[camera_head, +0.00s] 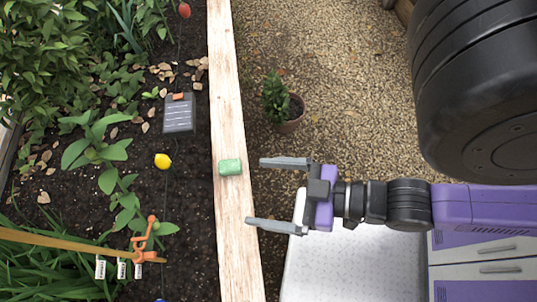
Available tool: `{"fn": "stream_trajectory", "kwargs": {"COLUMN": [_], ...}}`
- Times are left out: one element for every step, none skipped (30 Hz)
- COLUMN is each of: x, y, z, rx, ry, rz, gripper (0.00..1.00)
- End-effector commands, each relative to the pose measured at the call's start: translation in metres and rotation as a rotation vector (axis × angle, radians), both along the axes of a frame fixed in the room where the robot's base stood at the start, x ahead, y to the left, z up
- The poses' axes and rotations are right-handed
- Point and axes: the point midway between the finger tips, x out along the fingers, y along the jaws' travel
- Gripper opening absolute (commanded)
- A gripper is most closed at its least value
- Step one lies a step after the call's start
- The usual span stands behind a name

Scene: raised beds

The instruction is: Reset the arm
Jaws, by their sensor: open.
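My gripper (278,194) is open and empty. Its two grey fingers point left, toward the wooden edge of the raised bed (233,205). The lower fingertip overlaps the board in the picture; the height above it is hard to tell. A small green cylinder (230,167) lies on the board, left of the upper fingertip and apart from it in the picture. My arm reaches in from the right side.
The bed's dark soil holds plants, a grey box (179,114), a yellow ball (162,161), a red ball (184,10), an orange clip (145,240) on a wooden stick and white tags. A potted plant (284,107) stands on the gravel (340,90), which is otherwise mostly clear.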

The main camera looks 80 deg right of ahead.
Motion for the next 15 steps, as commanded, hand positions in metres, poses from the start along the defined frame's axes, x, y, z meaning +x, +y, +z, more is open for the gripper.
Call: {"fn": "stream_trajectory", "kwargs": {"x": [-0.002, -0.002, -0.003, -0.003, -0.003, -0.002, -0.002, -0.002, -0.002, -0.002, -0.002, -0.002, -0.002, -0.002, -0.002], "y": [0.001, 0.001, 0.002, 0.002, 0.002, 0.002, 0.002, 0.002, 0.002, 0.002, 0.002, 0.002, 0.002, 0.002, 0.002], "z": [0.005, 0.007, 0.009, 0.010, 0.010, 0.010, 0.010, 0.010, 0.009, 0.009, 0.010, 0.012, 0.014, 0.017, 0.022], "rx": [-0.004, -0.006, -0.008, -0.009, -0.009, -0.009, -0.008, -0.008, -0.008, -0.008, -0.008, -0.008, -0.008, -0.007, -0.007], "ry": [-0.010, -0.014, -0.018, -0.020, -0.020, -0.020, -0.020, -0.020, -0.020, -0.020, -0.019, -0.019, -0.019, -0.019, -0.019], "rz": [0.005, 0.007, 0.008, 0.010, 0.010, 0.009, 0.008, 0.008, 0.008, 0.008, 0.008, 0.008, 0.008, 0.008, 0.008], "gripper": [0.98, 0.98, 0.98, 0.98, 0.98, 0.98, 0.98, 0.98, 0.98, 0.98, 0.98, 0.98, 0.98, 0.98, 0.98]}}
